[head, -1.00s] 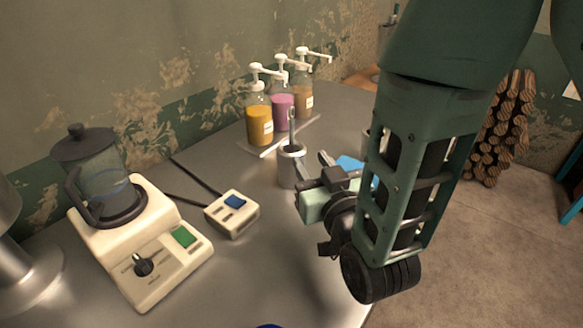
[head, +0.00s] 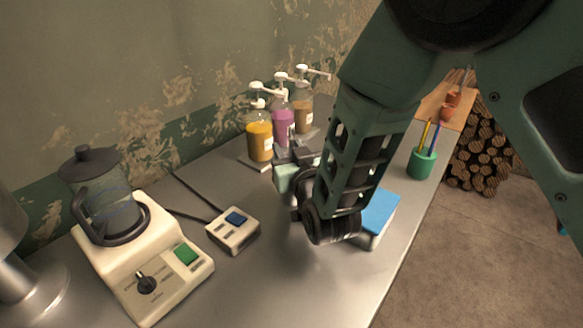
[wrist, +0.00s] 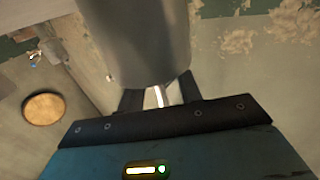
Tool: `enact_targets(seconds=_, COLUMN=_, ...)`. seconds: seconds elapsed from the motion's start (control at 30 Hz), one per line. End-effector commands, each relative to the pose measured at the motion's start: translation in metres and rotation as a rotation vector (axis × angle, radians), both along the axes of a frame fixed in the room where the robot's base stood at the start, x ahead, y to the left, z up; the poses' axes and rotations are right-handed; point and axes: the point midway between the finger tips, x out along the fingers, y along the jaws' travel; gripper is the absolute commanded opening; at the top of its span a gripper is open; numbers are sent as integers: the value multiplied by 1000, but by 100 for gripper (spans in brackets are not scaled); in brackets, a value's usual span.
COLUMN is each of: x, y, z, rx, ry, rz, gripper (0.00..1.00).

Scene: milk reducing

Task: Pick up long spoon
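My gripper (head: 297,152) is in front of the bottles in the head view, with its far side partly hidden by my arm. In the wrist view its two dark fingers (wrist: 160,98) stand apart, so it looks open. A grey metal cylinder (wrist: 148,45), apparently the holder cup, is close above the fingers in that view. A thin bright strip shows between the fingers; I cannot tell whether it is the long spoon. Neither the cup nor the spoon can be made out in the head view now.
Pump bottles with yellow (head: 260,140), pink (head: 284,128) and brown contents stand behind my gripper. A blender on a cream base (head: 165,270) and a small switch box (head: 233,231) are left. A blue-topped box (head: 378,212) and green pen cup (head: 422,164) are right.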

Motion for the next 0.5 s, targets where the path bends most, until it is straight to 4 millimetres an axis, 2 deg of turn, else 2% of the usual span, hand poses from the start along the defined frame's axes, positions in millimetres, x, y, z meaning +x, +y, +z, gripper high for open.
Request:
enact_targets(seconds=0.27, x=4, y=1, z=0, rx=0, ry=0, rz=1, gripper=35)
enact_targets(seconds=0.3, x=3, y=1, z=0, rx=0, ry=0, rz=1, gripper=24)
enact_targets(seconds=0.4, x=3, y=1, z=0, rx=0, ry=0, rz=1, gripper=0)
enact_targets(seconds=0.5, x=3, y=1, z=0, rx=0, ry=0, rz=1, gripper=0)
